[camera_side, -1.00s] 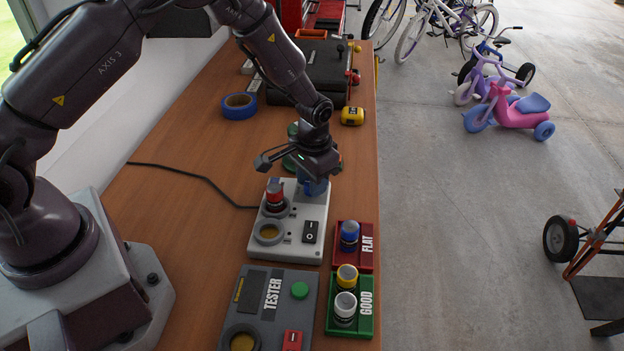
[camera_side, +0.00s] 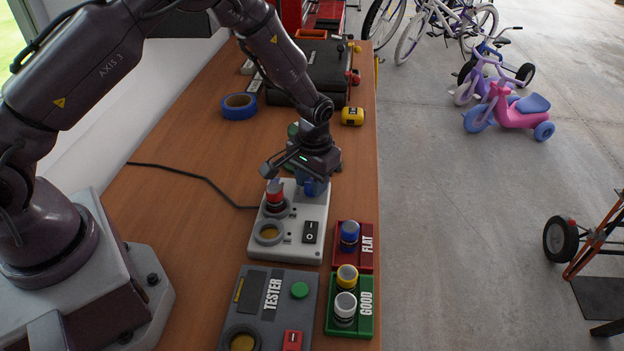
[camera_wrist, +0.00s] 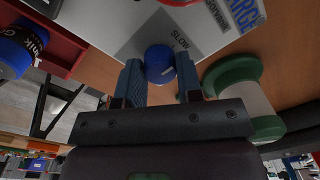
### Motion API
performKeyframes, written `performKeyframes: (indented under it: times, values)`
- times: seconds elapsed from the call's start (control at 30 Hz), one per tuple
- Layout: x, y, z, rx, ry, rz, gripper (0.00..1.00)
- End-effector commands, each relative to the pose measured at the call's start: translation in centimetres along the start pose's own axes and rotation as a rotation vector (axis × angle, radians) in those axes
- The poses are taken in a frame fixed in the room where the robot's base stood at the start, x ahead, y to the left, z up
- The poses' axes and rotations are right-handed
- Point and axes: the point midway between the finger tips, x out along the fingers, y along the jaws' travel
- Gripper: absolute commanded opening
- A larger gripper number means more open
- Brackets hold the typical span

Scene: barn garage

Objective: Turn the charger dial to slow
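The grey charger (camera_side: 283,248) sits on the bench, with a red-topped battery (camera_side: 275,193) in one socket and an empty round socket (camera_side: 269,233) in front. Its blue dial (camera_side: 311,188) is at the far right corner, partly hidden by my gripper (camera_side: 313,182). The SLOW label (camera_wrist: 180,39) is printed beside the dial. I cannot make out the dial's pointer.
A grey tester (camera_side: 255,310), a red FLAT tray (camera_side: 366,262) and a green GOOD tray (camera_side: 367,328) holding batteries stand in front. A green-and-white spool-like object (camera_wrist: 245,97) is close beside my gripper. Blue tape (camera_side: 239,106) and a cable lie behind.

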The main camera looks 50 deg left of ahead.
Motion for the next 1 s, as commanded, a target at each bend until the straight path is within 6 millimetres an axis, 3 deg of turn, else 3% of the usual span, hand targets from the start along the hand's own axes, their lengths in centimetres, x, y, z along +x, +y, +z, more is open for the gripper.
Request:
performKeyframes:
  times: [0.03,0.1,0.47,1.0]
  values:
    - [-0.1,0.0,0.0,-0.001,0.000,0.000,0.44]
    - [-0.1,0.0,0.0,-0.001,0.001,0.000,0.58]
    - [-0.6,0.0,-0.1,0.001,0.003,0.001,0.58]
    - [-11.1,0.0,-0.1,0.001,0.004,0.001,0.58]
